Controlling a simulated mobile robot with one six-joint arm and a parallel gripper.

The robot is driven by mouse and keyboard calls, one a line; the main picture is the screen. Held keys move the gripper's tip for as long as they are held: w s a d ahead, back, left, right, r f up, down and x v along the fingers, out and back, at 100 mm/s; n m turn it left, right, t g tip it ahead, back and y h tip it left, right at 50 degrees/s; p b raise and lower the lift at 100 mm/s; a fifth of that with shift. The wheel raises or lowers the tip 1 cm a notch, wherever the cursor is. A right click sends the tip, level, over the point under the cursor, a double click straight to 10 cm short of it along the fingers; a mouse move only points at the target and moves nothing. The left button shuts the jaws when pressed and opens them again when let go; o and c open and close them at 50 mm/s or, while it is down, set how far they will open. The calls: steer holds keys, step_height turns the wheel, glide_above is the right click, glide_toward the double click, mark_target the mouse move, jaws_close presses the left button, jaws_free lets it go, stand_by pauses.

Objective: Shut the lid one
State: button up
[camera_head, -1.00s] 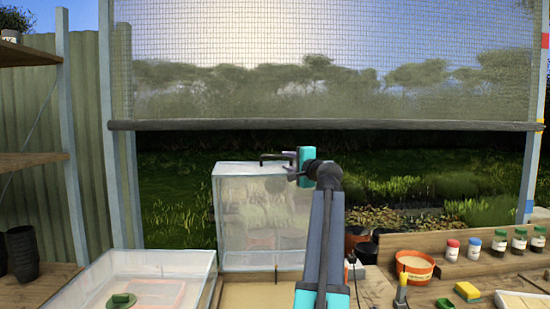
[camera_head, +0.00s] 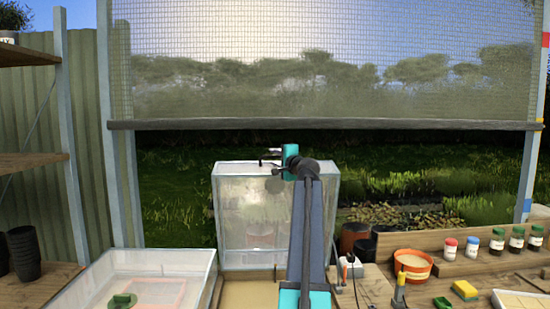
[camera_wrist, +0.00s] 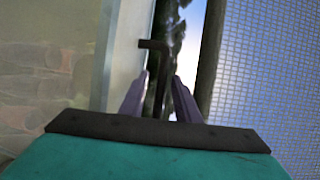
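The clear, box-shaped lid (camera_head: 228,215) stands upright behind a tan-bottomed bed in the head view. A dark handle (camera_wrist: 153,45) sticks out past its pale edge in the wrist view. My gripper (camera_head: 272,161) is at the lid's top edge, beside the handle. In the wrist view, the two purple fingers of my gripper (camera_wrist: 161,76) are apart, one on each side of the handle's dark bar. Whether either finger touches the bar is hard to tell. My arm hides part of the lid's right side.
A clear-walled tray (camera_head: 90,275) with a green item stands at the left front. Dark pots (camera_head: 354,238), an orange tub (camera_head: 412,266), small jars (camera_head: 472,247) and a yellow sponge (camera_head: 465,290) are at the right. A rolled screen's bar (camera_head: 330,125) hangs behind.

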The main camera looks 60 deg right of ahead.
jaws_close()
steer(key=shift+a+f, duration=0.1)
steer(key=shift+a, duration=0.05)
stand_by(0.4)
